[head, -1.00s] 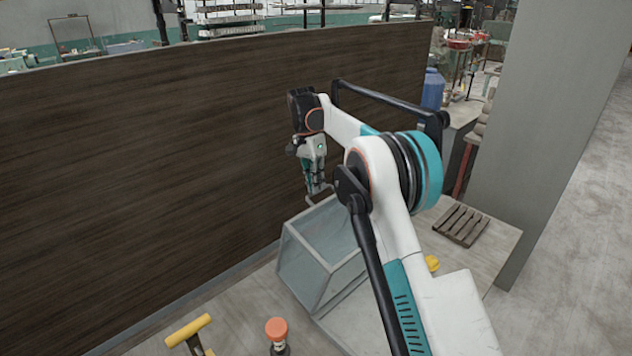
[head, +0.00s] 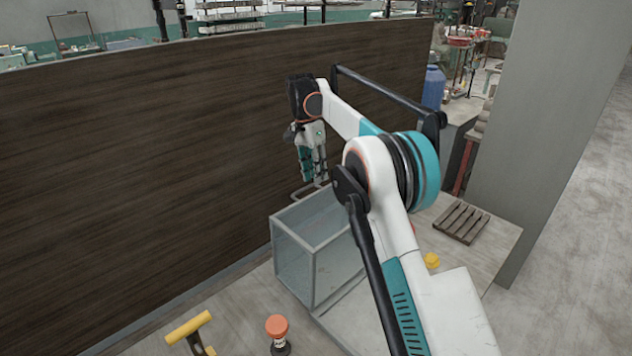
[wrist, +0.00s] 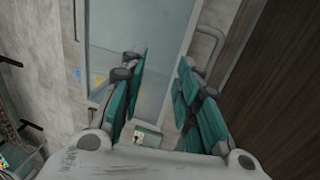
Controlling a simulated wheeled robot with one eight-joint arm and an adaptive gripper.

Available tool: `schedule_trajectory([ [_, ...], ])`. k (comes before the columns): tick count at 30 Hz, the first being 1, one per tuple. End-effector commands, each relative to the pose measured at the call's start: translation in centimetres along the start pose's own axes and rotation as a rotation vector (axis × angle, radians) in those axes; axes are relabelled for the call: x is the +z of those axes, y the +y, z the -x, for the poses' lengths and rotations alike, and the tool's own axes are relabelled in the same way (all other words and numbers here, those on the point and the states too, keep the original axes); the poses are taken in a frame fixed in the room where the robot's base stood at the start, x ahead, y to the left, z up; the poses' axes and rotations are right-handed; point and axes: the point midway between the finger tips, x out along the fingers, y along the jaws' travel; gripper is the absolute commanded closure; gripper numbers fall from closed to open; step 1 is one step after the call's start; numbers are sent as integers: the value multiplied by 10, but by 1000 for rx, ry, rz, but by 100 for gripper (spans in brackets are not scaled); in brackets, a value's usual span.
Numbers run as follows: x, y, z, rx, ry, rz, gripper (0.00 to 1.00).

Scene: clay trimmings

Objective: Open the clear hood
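The clear hood (head: 292,262) is a box of see-through panels with grey edges, standing on the table below my gripper. Its grey bar handle (head: 302,194) sticks out at the top, towards the dark panel. In the wrist view the handle (wrist: 219,42) shows beyond the right finger, which hides part of it. My gripper (head: 315,180) points down over the handle side of the hood. In the wrist view my gripper (wrist: 160,100) has its teal fingers apart, with no handle seen between them. Whether a finger touches the handle is unclear. My arm hides the hood's right side.
A dark wooden panel (head: 150,170) stands close behind my gripper and the hood. A slatted wooden rack (head: 461,222) and a yellow item (head: 432,261) lie to the right. An orange-topped item (head: 277,327) and a yellow-handled tool (head: 188,328) are at the front left.

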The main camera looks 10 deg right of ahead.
Motion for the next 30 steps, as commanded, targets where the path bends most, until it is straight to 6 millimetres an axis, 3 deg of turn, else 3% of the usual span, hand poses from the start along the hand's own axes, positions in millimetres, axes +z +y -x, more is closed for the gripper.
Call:
schedule_trajectory([
  [9, 1, 0, 33, 0, 0, 1, 70],
  [19, 1, 1, 36, 0, 0, 1, 70],
  [23, 2, -1, 35, -16, -1, 28, 100],
  [26, 6, -7, 32, -74, 0, 134, 100],
  [30, 19, -19, 23, -229, 32, 414, 100],
])
